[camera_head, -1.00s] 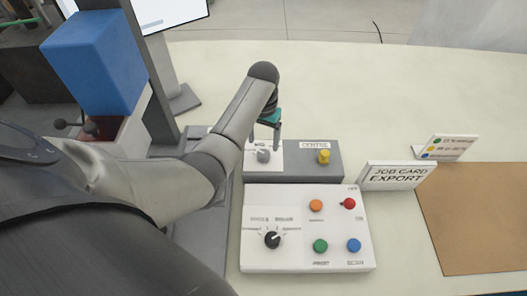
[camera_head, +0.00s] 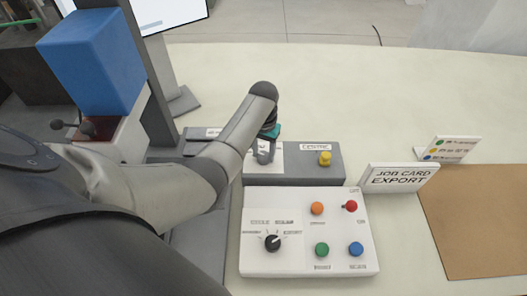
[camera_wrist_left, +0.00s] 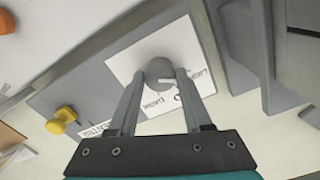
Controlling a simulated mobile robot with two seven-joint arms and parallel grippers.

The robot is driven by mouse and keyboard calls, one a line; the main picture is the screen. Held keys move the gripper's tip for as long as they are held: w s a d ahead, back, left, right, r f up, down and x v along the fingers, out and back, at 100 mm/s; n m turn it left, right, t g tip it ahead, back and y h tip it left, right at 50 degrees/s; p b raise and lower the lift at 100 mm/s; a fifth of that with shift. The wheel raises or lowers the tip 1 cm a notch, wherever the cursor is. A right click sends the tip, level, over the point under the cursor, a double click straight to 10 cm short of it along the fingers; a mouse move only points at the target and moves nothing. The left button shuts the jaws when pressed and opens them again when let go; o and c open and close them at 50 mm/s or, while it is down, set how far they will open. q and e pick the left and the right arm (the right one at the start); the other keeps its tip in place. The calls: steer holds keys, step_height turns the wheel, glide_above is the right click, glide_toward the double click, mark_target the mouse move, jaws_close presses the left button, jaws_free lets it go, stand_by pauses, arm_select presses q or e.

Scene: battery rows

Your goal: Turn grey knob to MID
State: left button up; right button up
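The grey knob (camera_wrist_left: 159,70) sits on a white label plate (camera_wrist_left: 150,105) in the left wrist view, with a light pointer mark towards the lower right of that picture. Printed words around it are too blurred to read surely. My left gripper (camera_wrist_left: 161,77) has its two fingers apart, one on each side of the knob, with the tips close to it; I cannot tell whether they touch. My right gripper is in neither view.
A yellow knob (camera_head: 325,158) stands beside it on the same grey box. The job card sign (camera_head: 398,178) stands to the right. The table behind is clear.

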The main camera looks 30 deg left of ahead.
arm_select(q)
jaws_close()
steer(key=shift+r+m+p, duration=0.15)
steer(key=shift+m+p, duration=0.75)
steer(key=shift+m, duration=0.1)
steer(key=shift+m+p, duration=0.5)
steer(key=shift+m, duration=0.2)
steer(key=shift+m+p, duration=0.5)
steer(key=shift+m, duration=0.7)
steer(key=shift+m+p, duration=0.35)
steer(key=shift+m, duration=1.15)
